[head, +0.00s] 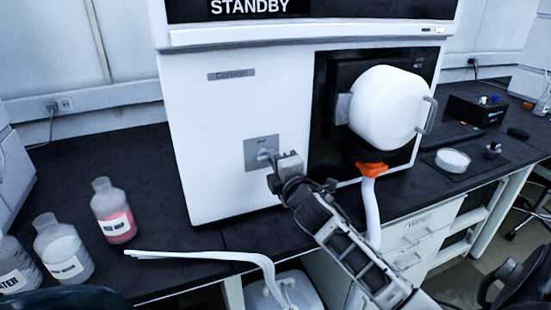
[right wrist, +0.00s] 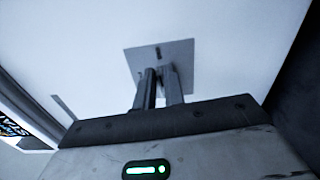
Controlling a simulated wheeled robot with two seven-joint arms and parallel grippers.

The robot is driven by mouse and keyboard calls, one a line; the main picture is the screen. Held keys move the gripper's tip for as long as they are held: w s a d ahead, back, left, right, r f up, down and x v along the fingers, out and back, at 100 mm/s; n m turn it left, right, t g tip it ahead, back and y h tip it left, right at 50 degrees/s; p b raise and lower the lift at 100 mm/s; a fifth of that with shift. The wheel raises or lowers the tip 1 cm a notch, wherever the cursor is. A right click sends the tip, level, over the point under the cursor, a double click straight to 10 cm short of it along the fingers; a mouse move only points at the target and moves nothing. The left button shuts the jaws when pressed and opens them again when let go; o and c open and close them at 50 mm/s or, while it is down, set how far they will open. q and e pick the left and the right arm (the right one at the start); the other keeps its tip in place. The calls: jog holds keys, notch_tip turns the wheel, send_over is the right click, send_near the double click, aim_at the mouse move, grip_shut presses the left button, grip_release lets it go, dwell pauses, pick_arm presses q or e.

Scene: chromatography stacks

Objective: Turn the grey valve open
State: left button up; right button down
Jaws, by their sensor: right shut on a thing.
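The grey valve (head: 264,154) sits on a square grey plate (head: 252,142) on the front of the white instrument. The plate also shows in the right wrist view (right wrist: 183,52). My right gripper (head: 273,159) reaches up from the lower right to the valve and is shut on it. In the right wrist view, its two fingers (right wrist: 159,85) point at the plate and sit close together, hiding most of the valve. My left gripper is not in view.
A white round housing with a handle (head: 388,108) juts out right of the valve, with an orange fitting (head: 371,169) and white tube below. Several bottles, one with pink liquid (head: 114,214), stand on the dark bench at left. White tubing (head: 205,257) runs along the bench's front.

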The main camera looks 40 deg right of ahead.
jog(key=shift+m, duration=0.6)
jog(key=c, duration=1.5)
grip_release()
jog(key=shift+f, duration=0.1)
jog(key=b+v, duration=0.1)
jog(key=v, duration=1.4)
jog(key=shift+s+a, duration=0.2)
jog(key=shift+s, duration=0.2)
jog(key=s+a+f+m+g+y, duration=0.2)
jog(key=s+a+f+m, duration=0.1)
jog(key=a+f, duration=0.3)
jog(key=s+a+f+m+g+y, duration=0.2)
jog(key=a+f+m, duration=0.3)
jog(key=f, duration=0.3)
jog(key=s+a+f+m+g+y, duration=0.3)
jog(key=s+a+f+m, duration=0.1)
jog(key=a+f, duration=0.3)
jog(key=shift+s+a+f+m, duration=0.25)
jog(key=shift+a+f+m, duration=0.15)
jog(key=shift+f, duration=0.1)
